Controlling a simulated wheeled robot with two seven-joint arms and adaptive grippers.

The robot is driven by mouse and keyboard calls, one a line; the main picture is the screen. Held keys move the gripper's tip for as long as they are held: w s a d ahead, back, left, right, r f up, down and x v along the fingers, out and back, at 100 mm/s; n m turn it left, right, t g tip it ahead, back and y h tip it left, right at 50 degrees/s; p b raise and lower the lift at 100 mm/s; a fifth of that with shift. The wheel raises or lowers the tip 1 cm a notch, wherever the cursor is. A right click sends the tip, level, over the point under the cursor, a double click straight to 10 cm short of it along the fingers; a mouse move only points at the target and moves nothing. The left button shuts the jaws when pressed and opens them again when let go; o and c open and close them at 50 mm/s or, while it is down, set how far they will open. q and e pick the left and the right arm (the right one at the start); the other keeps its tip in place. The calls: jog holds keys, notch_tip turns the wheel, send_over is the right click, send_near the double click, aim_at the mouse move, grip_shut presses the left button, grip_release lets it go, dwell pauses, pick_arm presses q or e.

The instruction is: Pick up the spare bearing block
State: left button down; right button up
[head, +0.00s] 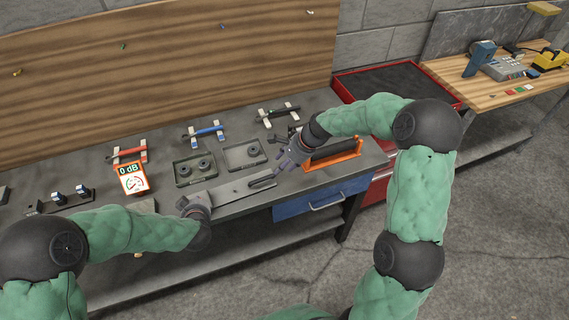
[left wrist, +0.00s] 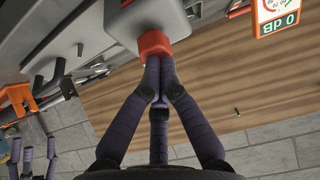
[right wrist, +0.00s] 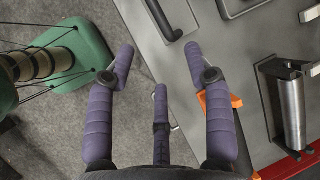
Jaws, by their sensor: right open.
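My left gripper (head: 190,206) is at the left end of a long grey plate. In the left wrist view its fingertips (left wrist: 158,62) come together on a red part (left wrist: 154,43) below a grey box (left wrist: 135,20).
A second, empty-looking tray (head: 243,157) stands right of the first. A black handle (head: 263,182) lies on the plate. An orange stand with a dark roller (head: 333,155) is beside my right gripper. Coloured tools on rests line the back. A 0 dB meter (head: 132,178) stands left.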

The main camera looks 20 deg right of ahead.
aim_at(268, 178)
pick_arm(q)
jog(key=shift+s+f, duration=0.4)
jog(key=shift+f, duration=0.25)
pick_arm(e)
jog(key=x, duration=1.2)
jog(key=shift+s, duration=0.1)
grip_shut()
jog(key=shift+f, duration=0.1)
jog(key=shift+a, duration=0.1)
pick_arm(q)
jog(key=shift+w+r, duration=0.4)
jog(key=shift+r, duration=0.45)
pick_arm(e)
jog(key=shift+f, duration=0.1)
pick_arm(q)
jog(key=shift+r, duration=0.1)
